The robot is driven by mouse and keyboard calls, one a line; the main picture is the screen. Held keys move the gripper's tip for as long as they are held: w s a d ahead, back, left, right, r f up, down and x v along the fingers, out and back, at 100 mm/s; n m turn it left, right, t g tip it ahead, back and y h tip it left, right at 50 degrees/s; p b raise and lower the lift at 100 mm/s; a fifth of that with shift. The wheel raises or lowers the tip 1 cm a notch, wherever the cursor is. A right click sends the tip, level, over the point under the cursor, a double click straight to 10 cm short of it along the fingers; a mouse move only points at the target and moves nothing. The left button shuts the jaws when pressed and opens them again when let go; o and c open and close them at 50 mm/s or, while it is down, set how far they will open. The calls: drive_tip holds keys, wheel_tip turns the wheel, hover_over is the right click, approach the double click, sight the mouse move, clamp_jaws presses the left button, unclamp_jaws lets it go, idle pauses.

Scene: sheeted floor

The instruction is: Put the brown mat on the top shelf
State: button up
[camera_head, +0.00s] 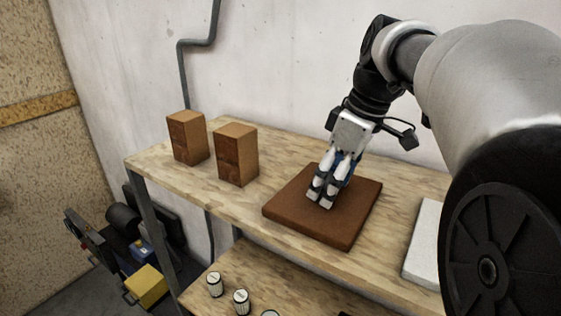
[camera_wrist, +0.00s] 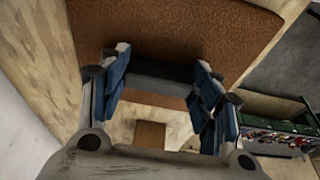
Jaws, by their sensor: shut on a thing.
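The brown mat (camera_head: 290,208) is a flat square slab at the top shelf (camera_head: 200,188), near its front edge. It looks level; I cannot tell whether it rests fully on the boards. My gripper (camera_head: 322,196) points down at the mat's middle. In the wrist view the mat (camera_wrist: 190,25) spreads beyond the fingers. My gripper (camera_wrist: 163,66) is shut there on a dark grey bar that seems to be part of the mat. The exact contact is partly hidden by the fingers.
Two brown boxes (camera_head: 187,138) (camera_head: 236,156) stand on the top shelf left of the mat. A white slab (camera_head: 421,245) lies to the right. Several small cans (camera_head: 215,284) stand on the lower shelf (camera_head: 285,285). A yellow box (camera_head: 147,286) is at lower left.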

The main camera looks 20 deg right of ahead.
sight(346, 200)
drive_tip(key=shift+w+f, duration=0.1)
drive_tip(key=shift+f, duration=0.05)
drive_tip(key=o, duration=1.1)
drive_tip(key=shift+o, duration=0.2)
drive_tip(key=p+v, duration=0.1)
drive_tip(key=v, duration=1.1)
